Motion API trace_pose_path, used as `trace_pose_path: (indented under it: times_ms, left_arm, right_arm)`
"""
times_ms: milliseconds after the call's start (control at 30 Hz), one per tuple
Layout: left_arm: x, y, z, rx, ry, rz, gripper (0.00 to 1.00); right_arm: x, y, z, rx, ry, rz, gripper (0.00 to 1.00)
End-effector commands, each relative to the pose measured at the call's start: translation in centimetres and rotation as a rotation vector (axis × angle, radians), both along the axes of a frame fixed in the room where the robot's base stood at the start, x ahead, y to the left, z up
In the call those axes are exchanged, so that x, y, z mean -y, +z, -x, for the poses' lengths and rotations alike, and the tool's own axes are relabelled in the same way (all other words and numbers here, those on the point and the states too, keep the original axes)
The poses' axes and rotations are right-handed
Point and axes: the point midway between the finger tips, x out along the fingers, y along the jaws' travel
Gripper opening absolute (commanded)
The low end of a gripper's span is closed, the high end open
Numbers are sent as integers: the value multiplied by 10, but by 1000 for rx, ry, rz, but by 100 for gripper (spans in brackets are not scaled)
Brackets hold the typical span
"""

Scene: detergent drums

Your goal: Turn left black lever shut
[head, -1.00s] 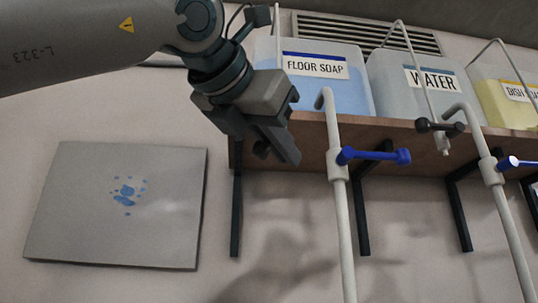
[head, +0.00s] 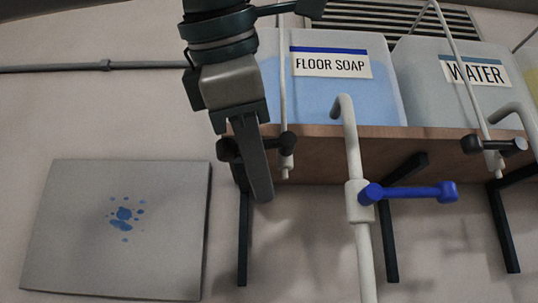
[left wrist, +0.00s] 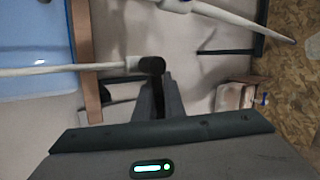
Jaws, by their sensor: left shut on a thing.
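The left black lever (head: 286,141) sits on the thin white pipe (head: 284,80) below the floor soap tank. It lies roughly crosswise to the pipe, its free end pointing left. My left gripper (head: 260,190) comes down from above with its fingers over the lever's left part, and it is shut on the lever. In the left wrist view the black lever's end (left wrist: 151,65) shows just beyond my left fingers (left wrist: 160,98), which hide the rest of it. My right gripper is not in view.
The floor soap tank (head: 330,95) and water tank (head: 450,95) stand on a wooden shelf (head: 420,143) with dark brackets. A blue lever (head: 410,193) on a thick white pipe is close at the right. Another black lever (head: 495,145) hangs under the water tank. A grey panel (head: 60,220) is at lower left.

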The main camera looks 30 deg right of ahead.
Motion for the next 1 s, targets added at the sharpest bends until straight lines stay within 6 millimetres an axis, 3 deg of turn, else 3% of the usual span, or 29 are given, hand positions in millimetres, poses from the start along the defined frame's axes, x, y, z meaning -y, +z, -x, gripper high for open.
trace_pose_path:
  times_ms: [200,800,900,1000]
  left_arm:
    - [-2,5,-1,63,1,-101,0]
    - [-4,5,-3,93,1,-152,0]
    - [-4,5,-3,93,1,-150,28]
    - [-4,5,-2,93,0,-149,28]
  right_arm:
    - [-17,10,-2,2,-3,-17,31]
    - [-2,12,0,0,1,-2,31]
    - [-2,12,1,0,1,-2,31]
    - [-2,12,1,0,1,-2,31]
